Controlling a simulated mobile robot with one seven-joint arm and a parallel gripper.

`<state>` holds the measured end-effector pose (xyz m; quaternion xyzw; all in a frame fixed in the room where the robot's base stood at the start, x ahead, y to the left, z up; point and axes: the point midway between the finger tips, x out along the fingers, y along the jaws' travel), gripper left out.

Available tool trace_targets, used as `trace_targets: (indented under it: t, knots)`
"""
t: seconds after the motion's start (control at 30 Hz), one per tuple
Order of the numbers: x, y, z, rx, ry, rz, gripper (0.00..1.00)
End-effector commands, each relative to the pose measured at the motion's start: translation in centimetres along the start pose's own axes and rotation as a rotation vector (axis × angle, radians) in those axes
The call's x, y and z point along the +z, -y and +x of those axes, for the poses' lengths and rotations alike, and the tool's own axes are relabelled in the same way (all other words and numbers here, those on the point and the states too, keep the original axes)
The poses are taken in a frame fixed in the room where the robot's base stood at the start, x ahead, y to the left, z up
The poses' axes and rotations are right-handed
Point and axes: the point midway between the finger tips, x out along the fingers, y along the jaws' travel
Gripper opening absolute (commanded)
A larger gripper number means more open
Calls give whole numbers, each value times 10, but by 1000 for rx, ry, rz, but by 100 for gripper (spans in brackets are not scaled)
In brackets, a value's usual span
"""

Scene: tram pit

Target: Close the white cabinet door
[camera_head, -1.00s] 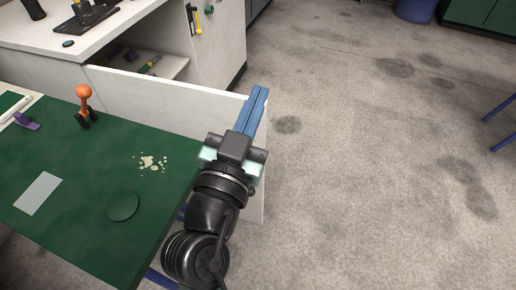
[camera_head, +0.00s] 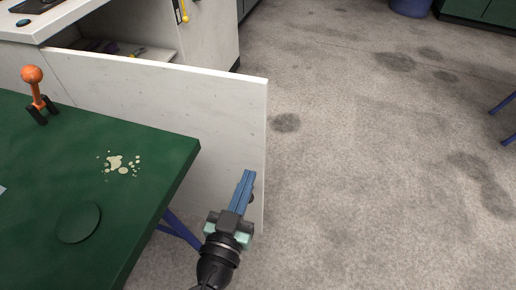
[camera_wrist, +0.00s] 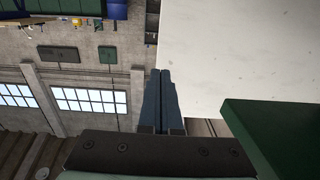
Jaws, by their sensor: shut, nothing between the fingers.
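The white cabinet door (camera_head: 180,110) stands open, swung out from the white cabinet (camera_head: 200,50) towards the green table. Its free edge is at the right, over the floor. My gripper (camera_head: 246,175) is shut and empty, low in front of the door's face near that free edge. A small dark round part, perhaps the door's knob, shows just beside the fingertips; I cannot tell whether they touch. In the wrist view the shut blue fingers (camera_wrist: 159,75) point along the left edge of the white door (camera_wrist: 240,50).
The green table (camera_head: 150,190) stands left of my gripper, with an orange-topped lever (camera_head: 33,78), a pale spill (camera_head: 118,164) and a green disc (camera_head: 78,222) on it. Its corner is close to the door.

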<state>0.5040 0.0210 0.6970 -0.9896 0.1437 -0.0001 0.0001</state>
Motion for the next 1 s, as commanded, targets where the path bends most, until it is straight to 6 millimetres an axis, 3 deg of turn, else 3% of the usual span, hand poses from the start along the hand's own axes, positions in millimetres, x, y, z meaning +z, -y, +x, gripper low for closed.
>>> trace_targets:
  t: [0.2,0.4,1.0]
  knots:
    - [-2,0,46,2,-2,0,0]
    - [-1,0,72,1,0,0,0]
    - [0,0,83,-2,1,-1,0]
